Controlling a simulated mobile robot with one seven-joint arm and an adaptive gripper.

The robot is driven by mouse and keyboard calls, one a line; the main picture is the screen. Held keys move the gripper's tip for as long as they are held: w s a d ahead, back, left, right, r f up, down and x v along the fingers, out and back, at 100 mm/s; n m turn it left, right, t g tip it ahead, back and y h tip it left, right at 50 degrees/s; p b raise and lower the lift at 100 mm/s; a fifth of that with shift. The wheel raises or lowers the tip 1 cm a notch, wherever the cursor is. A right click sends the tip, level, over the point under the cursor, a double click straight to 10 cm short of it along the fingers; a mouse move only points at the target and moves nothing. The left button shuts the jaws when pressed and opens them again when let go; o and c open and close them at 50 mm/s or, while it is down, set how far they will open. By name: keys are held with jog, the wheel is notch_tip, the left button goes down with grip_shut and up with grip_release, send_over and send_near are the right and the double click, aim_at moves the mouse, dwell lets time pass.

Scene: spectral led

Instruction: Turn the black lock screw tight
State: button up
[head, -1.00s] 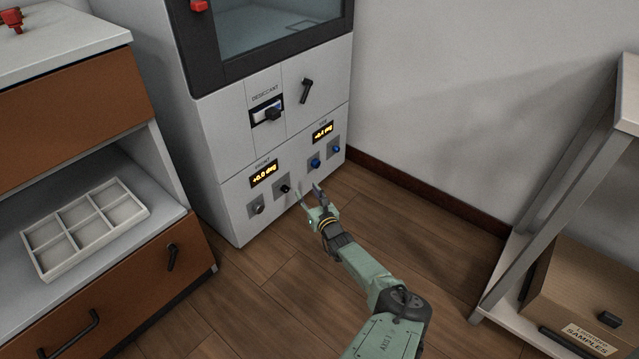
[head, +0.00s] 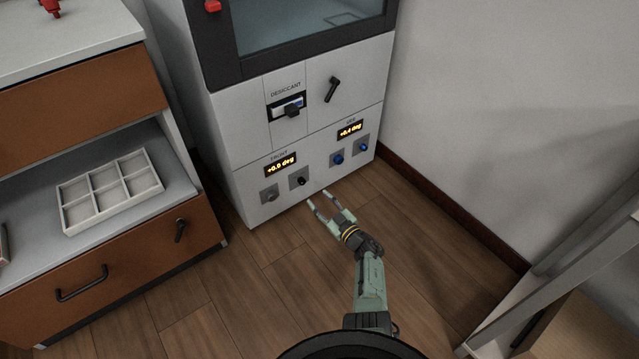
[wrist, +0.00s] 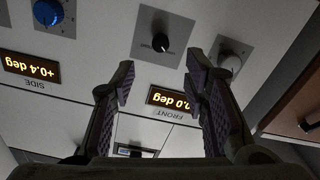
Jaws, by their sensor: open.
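The black lock screw (head: 299,181) sits on a grey plate low on the white cabinet front, under the FRONT display (head: 280,164) that reads +0.0 deg. In the wrist view the black screw (wrist: 160,41) shows upside down, beyond and between my fingers. My gripper (head: 324,200) is open and empty, in front of the cabinet and a little below and right of the screw in the head view. Its two fingers also show in the wrist view (wrist: 158,88), apart from the screw. Nothing hides the screw.
A grey knob (head: 269,195) sits left of the black screw. The DESICCANT slot (head: 286,107) and a black handle (head: 332,89) are above. The wooden floor (head: 280,285) ahead is clear.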

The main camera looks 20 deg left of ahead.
aim_at(303, 183)
jog(key=b+x, duration=0.2)
jog(key=x, duration=0.2)
jog(key=b+x, duration=0.3)
jog(key=x, duration=0.1)
jog(key=shift+w+a+f+b, duration=0.25)
jog(key=shift+a+b, duration=0.05)
jog(key=shift+a, duration=0.05)
jog(key=shift+w+a+r, duration=0.2)
jog(key=shift+w+a, duration=0.1)
jog(key=shift+a, duration=0.05)
jog(key=shift+c, duration=0.6)
grip_shut()
